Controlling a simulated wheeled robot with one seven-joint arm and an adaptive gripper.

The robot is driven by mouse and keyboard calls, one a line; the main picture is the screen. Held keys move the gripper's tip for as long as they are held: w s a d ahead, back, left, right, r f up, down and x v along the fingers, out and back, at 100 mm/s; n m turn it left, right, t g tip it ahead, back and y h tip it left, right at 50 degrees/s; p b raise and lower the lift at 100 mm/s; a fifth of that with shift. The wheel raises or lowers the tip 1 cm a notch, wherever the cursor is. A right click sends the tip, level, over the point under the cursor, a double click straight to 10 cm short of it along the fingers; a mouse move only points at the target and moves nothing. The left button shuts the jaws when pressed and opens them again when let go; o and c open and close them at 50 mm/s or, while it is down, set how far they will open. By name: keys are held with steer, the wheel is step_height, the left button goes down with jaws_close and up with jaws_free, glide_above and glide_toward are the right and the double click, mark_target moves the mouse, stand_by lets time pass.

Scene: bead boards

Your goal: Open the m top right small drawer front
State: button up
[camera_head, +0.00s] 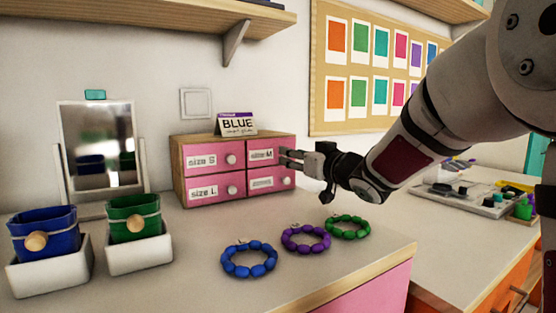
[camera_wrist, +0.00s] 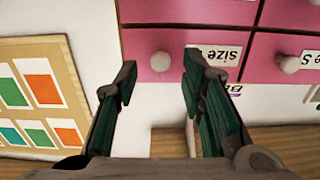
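The small drawer cabinet (camera_head: 178,165) has pink fronts with white labels and round knobs. Its top right drawer front (camera_head: 258,146), labelled size M, is flush with the others. My gripper (camera_head: 284,156) is at the right side of this front and hides its knob in the head view. In the wrist view, which is upside down, the drawer front (camera_wrist: 140,36) fills the top middle and its pale knob (camera_wrist: 160,61) shows between my fingers. My gripper (camera_wrist: 158,75) is open, with a finger on each side of the knob. I see no finger closed on it.
A BLUE card (camera_head: 237,124) stands on the cabinet. Blue (camera_head: 249,271), purple (camera_head: 306,249) and green (camera_head: 348,236) bead bracelets lie in front. Blue and green bins (camera_head: 134,228) and a mirror (camera_head: 98,140) stand left. A wooden shelf (camera_head: 150,12) hangs above.

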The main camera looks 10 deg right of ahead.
steer(key=shift+x, duration=0.95)
jaws_close()
steer(key=shift+s, duration=0.1)
